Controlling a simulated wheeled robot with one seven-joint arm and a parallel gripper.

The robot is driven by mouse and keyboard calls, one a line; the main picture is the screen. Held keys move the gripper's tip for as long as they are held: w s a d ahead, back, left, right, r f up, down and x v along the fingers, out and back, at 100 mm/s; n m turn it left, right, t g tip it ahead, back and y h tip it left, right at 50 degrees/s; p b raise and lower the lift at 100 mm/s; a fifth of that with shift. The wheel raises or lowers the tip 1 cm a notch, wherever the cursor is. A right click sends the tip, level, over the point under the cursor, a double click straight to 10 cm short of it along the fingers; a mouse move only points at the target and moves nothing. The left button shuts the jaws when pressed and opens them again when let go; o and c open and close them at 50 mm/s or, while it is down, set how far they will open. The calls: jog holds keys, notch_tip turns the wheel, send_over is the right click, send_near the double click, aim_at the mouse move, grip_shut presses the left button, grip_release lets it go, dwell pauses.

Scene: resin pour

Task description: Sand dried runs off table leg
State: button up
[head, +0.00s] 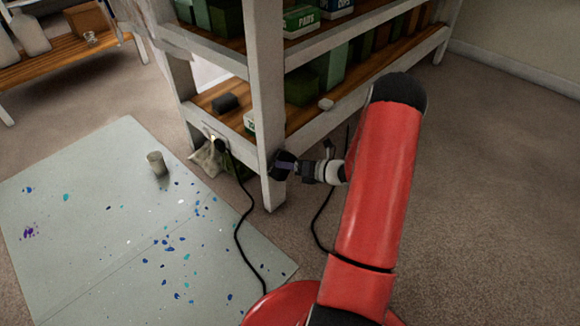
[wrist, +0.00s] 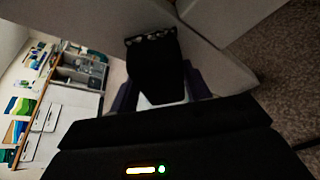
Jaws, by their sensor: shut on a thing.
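The white table leg (head: 268,130) stands at the near corner of a white shelved table. My gripper (head: 285,167) is low beside this leg, on its right side in the head view. In the wrist view my gripper (wrist: 160,92) is shut on a dark block (wrist: 155,72), with a purple finger on each side. The block's far end has a speckled edge and lies at or very near the white leg surface (wrist: 212,62); I cannot tell whether they touch. No dried runs can be made out on the leg.
A black cord (head: 245,215) runs from the table frame across the floor. A crumpled cloth (head: 206,160) lies under the table. A cup (head: 157,163) stands on a paint-spattered sheet (head: 90,200). Another dark block (head: 225,102) rests on the lower shelf. Carpet at the right is clear.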

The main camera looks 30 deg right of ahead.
jog(key=shift+w+a, duration=0.25)
jog(key=shift+w, duration=0.45)
jog(key=shift+w+d, duration=0.2)
jog(key=shift+d, duration=0.45)
jog(key=shift+w+d, duration=0.25)
jog(key=shift+d, duration=0.35)
jog(key=shift+w+d, duration=0.2)
jog(key=shift+d, duration=0.45)
jog(key=shift+p, duration=0.3)
jog(key=shift+s+a+r, duration=0.1)
jog(key=shift+s+a, duration=0.15)
jog(key=shift+a, duration=0.85)
jog(key=shift+s+a, duration=0.2)
jog(key=shift+a, duration=0.85)
jog(key=shift+s+d+p, duration=0.25)
jog(key=shift+s+d, duration=0.15)
jog(key=shift+s, duration=0.55)
jog(key=shift+s+d+p, duration=0.25)
jog(key=shift+s+d, duration=0.1)
jog(key=shift+s, duration=0.6)
jog(key=shift+s+d+p, duration=0.25)
jog(key=shift+s+d, duration=0.15)
jog(key=shift+s, duration=0.55)
